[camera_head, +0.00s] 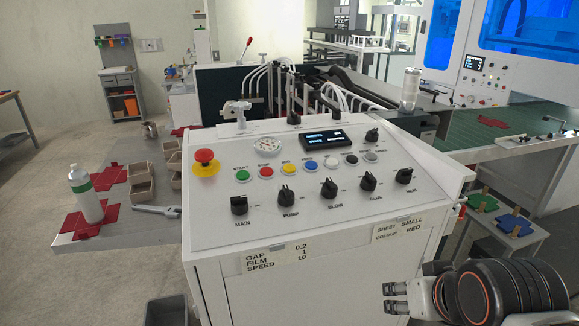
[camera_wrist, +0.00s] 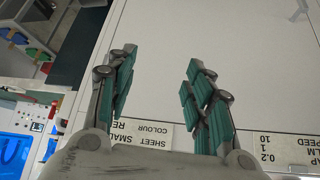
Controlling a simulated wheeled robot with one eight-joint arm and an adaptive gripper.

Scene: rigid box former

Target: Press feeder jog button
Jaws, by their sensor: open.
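My gripper (camera_head: 395,298) is low at the right, in front of the console and apart from the buttons. In the wrist view my gripper (camera_wrist: 160,70) is open and empty, its green-padded fingers over a white surface with upside-down labels.
A red emergency stop (camera_head: 204,158) sits left of the buttons. Black rotary knobs (camera_head: 329,188) stand up in front of them. A small display (camera_head: 327,139) is behind. A side table with a bottle (camera_head: 86,195) is at left. A stool with coloured pieces (camera_head: 515,222) is at right.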

